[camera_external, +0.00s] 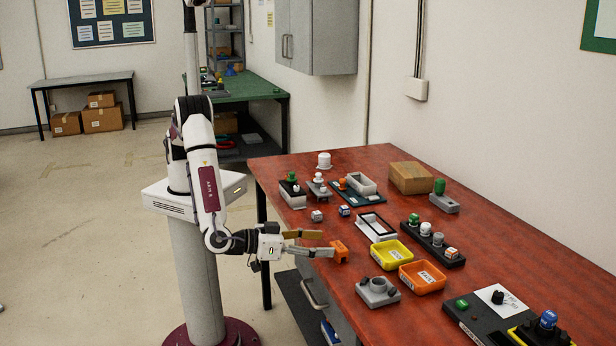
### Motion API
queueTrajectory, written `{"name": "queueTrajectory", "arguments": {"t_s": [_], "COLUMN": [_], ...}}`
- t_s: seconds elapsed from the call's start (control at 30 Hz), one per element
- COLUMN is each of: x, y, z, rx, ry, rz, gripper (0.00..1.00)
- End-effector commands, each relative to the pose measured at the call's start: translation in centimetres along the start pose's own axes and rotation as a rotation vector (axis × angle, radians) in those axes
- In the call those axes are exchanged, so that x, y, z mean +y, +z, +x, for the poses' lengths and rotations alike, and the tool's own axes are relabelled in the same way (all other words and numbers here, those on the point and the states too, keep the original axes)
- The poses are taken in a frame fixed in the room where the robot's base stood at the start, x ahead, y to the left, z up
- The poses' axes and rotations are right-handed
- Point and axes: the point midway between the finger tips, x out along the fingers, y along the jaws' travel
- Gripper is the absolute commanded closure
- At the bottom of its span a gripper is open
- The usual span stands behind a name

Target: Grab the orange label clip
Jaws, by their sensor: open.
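The orange label clip (340,251) is a small orange block-like piece near the left edge of the red-brown table (330,291). My gripper (328,243) reaches in from the left, low over the table edge. Its two fingers are spread apart, one toward the back and one toward the front. The fingertips are at the near left side of the clip, and the clip appears between or just beyond them. I cannot tell whether a finger touches it.
A yellow tray (411,253) and an orange tray (439,281) lie to the right. A grey holder (378,292) stands in front. Small cubes (317,216) and a white-framed tray (363,229) are behind. A cardboard box (411,177) is at the back.

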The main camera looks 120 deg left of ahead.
Motion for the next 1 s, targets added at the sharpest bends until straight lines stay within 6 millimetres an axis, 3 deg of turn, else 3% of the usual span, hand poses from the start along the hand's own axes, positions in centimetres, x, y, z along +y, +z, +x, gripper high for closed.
{"name": "queueTrajectory", "arguments": {"t_s": [0.2,0.6,1.0], "x": [-1.4,-1.6,-1.7], "y": [1.9,2.0,2.0], "z": [-0.9,-0.9,1.5], "rx": [0.039,0.044,0.044], "ry": [-0.062,-0.07,-0.071], "rz": [0.039,0.044,0.043], "gripper": [0.38,0.38,0.38]}}
